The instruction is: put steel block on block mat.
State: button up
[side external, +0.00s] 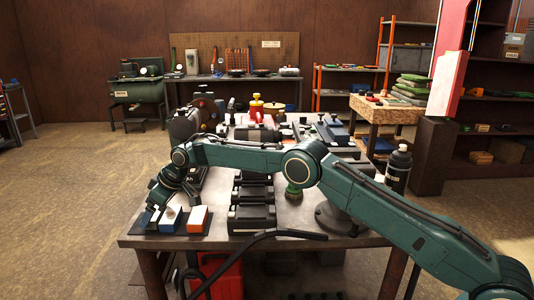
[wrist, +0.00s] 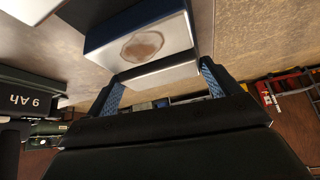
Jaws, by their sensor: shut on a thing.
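My gripper (side external: 168,202) is low over the front left of the workbench, pointing down. In the wrist view, its two blue-padded fingers stand either side of a grey metallic block, the steel block (wrist: 160,75), and are shut on it. Just beyond that block is a blue-edged block (wrist: 140,45) with a pale face and a brown round patch. The side view shows a blue-and-white block (side external: 145,221) and an orange-and-white block (side external: 198,219) near the gripper.
Dark battery-like cases (side external: 252,192) stand in a row right of the blocks. The bench's front edge (side external: 190,241) is close to them. A black bottle (side external: 398,168) stands at the right. Tools and parts crowd the back of the bench.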

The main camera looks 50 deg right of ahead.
jog(key=shift+f, duration=0.25)
jog(key=shift+f, duration=0.2)
jog(key=o, duration=1.1)
jog(key=shift+f, duration=0.15)
jog(key=shift+c, duration=0.2)
jog(key=shift+r, duration=0.3)
jog(key=shift+v, duration=0.8)
jog(key=v, duration=1)
jog(key=shift+r, duration=0.2)
jog(key=shift+s, duration=0.1)
